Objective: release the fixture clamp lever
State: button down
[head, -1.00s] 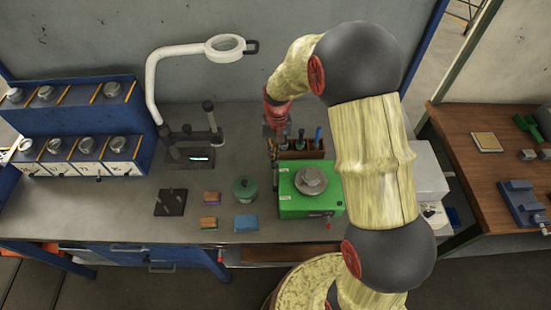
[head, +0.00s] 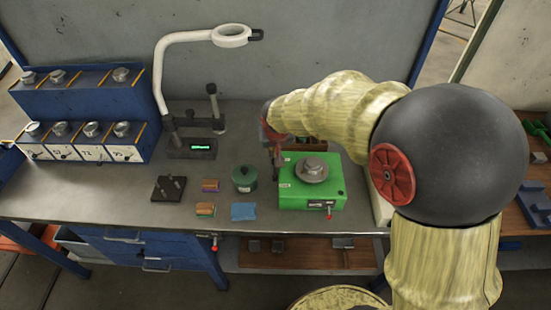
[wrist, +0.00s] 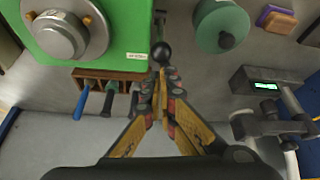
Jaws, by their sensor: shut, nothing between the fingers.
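The green fixture (head: 312,190) stands on the bench with a round grey metal part (head: 312,170) on top. In the wrist view the fixture (wrist: 120,15) fills the upper left. A lever with a black ball knob (wrist: 161,52) stands by the fixture's side, just beyond my fingertips. My gripper (wrist: 161,76) is shut and empty, its tips close together below the knob in the picture. I cannot tell whether they touch it. In the head view my gripper (head: 275,155) points down at the fixture's left back corner and is partly hidden by my arm.
A dark green canister (head: 244,180) and coloured blocks (head: 205,209) stand left of the fixture. A tool rack (wrist: 100,78) with handles is close to my fingers. A gauge stand (head: 190,145) and white magnifier lamp (head: 160,70) are behind left.

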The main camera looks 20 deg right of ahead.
jog(key=s+b, duration=0.1)
jog(key=b, duration=0.1)
jog(key=t+b, duration=0.1)
jog(key=shift+s+a+f+b, duration=0.2)
jog(key=shift+s+a+b, duration=0.1)
jog(key=shift+s+b, duration=0.05)
jog(key=shift+s+a+r+b, duration=0.1)
jog(key=shift+s+b, duration=0.35)
jog(key=shift+b, duration=0.45)
jog(key=s+b, duration=0.2)
jog(key=s+a+b, duration=0.1)
jog(key=b, duration=0.1)
jog(key=shift+s+f+h, duration=0.2)
jog(key=shift+f+h, duration=0.1)
jog(key=shift+s+f, duration=0.2)
jog(key=shift+f, duration=0.1)
jog(key=w+r+p, duration=0.2)
jog(key=w+r, duration=0.1)
jog(key=r, duration=0.1)
jog(key=s+a+r+p, duration=0.1)
jog(key=s+r+p, duration=0.1)
jog(key=s+r, duration=0.3)
jog(key=shift+s+a+r+t, duration=0.2)
jog(key=shift+s+a+t, duration=0.15)
jog(key=shift+s, duration=0.6)
